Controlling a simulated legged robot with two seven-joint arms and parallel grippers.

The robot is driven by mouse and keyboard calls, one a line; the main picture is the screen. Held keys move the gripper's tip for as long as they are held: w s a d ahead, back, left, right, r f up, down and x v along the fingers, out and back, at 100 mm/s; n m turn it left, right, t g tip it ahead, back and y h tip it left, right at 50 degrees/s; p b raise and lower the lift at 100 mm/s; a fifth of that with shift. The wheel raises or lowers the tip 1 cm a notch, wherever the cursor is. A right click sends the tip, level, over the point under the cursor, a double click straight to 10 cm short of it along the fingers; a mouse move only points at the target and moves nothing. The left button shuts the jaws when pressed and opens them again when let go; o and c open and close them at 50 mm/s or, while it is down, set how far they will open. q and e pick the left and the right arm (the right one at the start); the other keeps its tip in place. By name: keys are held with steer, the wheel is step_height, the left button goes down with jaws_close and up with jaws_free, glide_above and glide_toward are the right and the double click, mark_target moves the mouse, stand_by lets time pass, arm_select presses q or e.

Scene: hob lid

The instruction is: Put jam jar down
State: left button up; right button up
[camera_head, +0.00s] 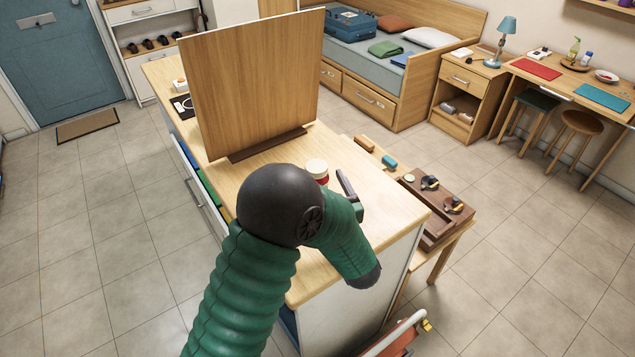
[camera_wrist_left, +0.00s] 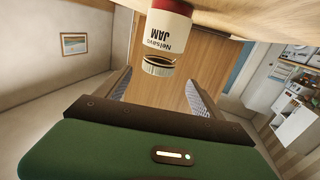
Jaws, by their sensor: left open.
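The jam jar (camera_head: 317,167), pale on top with a red band, stands upright on the wooden worktop (camera_head: 385,208), just in front of the raised wooden lid (camera_head: 250,85). My arm hides part of it in the head view. In the left wrist view the jar (camera_wrist_left: 163,35) appears upside down, its label reading JAM, with its base against the worktop. My left gripper (camera_head: 347,187) is low over the worktop to the right of the jar. Its fingers (camera_wrist_left: 158,85) are apart, with nothing held; the jar is beyond their tips. My right gripper is not in view.
A low table beside the worktop carries a brown tray (camera_head: 440,232) with small items, a brown block and a teal object (camera_head: 389,162). A dark hob area (camera_head: 183,105) lies behind the lid. An open drawer (camera_head: 190,172) juts out left. The worktop's near right corner is clear.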

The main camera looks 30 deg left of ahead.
mark_target(317, 166)
arm_select(q)
steer(key=x, duration=0.5)
steer(key=shift+w, duration=0.1)
steer(key=shift+w+r, duration=0.1)
steer(key=shift+w, duration=0.45)
steer(key=shift+a, duration=0.65)
steer(key=c, duration=0.7)
steer(key=shift+d, duration=0.4)
jaws_close()
steer(key=shift+a, duration=0.15)
